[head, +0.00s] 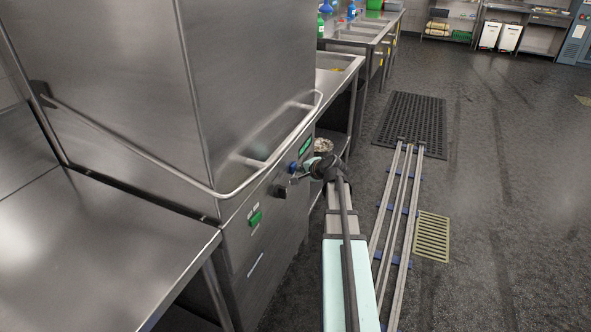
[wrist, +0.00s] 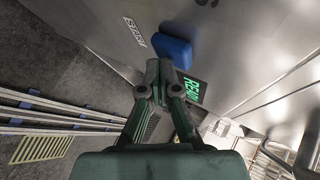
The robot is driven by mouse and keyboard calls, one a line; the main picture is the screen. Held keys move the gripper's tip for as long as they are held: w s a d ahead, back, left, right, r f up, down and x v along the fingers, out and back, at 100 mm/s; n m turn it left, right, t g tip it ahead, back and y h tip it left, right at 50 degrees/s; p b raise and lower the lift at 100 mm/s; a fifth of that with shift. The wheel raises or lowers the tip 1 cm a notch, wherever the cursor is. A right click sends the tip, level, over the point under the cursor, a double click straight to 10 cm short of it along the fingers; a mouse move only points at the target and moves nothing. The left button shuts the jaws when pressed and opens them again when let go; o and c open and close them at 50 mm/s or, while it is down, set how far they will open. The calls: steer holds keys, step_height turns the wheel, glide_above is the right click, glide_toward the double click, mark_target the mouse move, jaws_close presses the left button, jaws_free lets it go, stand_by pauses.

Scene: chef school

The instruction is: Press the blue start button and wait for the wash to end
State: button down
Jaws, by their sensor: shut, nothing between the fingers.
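The blue start button (head: 293,167) is on the front panel of the steel hood dishwasher (head: 135,90). In the wrist view the blue button (wrist: 172,48) is beside a START label (wrist: 134,32). My gripper (head: 302,179) is shut and empty, its tips close to the button. In the wrist view the closed fingertips (wrist: 158,72) lie just below the button's edge; I cannot tell whether they touch it. A lit green display (wrist: 195,90) near the button shows letters reading "READ", the rest hidden. The display (head: 305,145) also shows in the head view.
A green switch (head: 255,218) and a dark knob (head: 280,191) are on the same panel. The hood's long bar handle (head: 215,192) runs around the front above them. A steel table (head: 90,250) adjoins at left. Floor rails (head: 395,220) and open floor lie at right.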

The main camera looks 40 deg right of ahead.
steer(key=shift+w+a, duration=0.15)
steer(key=shift+w, duration=0.05)
stand_by(0.5)
steer(key=shift+s+d, duration=0.5)
steer(key=shift+s, duration=0.3)
steer(key=s+d, duration=0.1)
steer(key=s, duration=0.1)
steer(key=s+d+b, duration=0.1)
steer(key=s, duration=0.1)
steer(key=shift+s+d, duration=0.1)
steer(key=shift+d, duration=0.2)
steer(key=shift+a, duration=0.1)
stand_by(0.8)
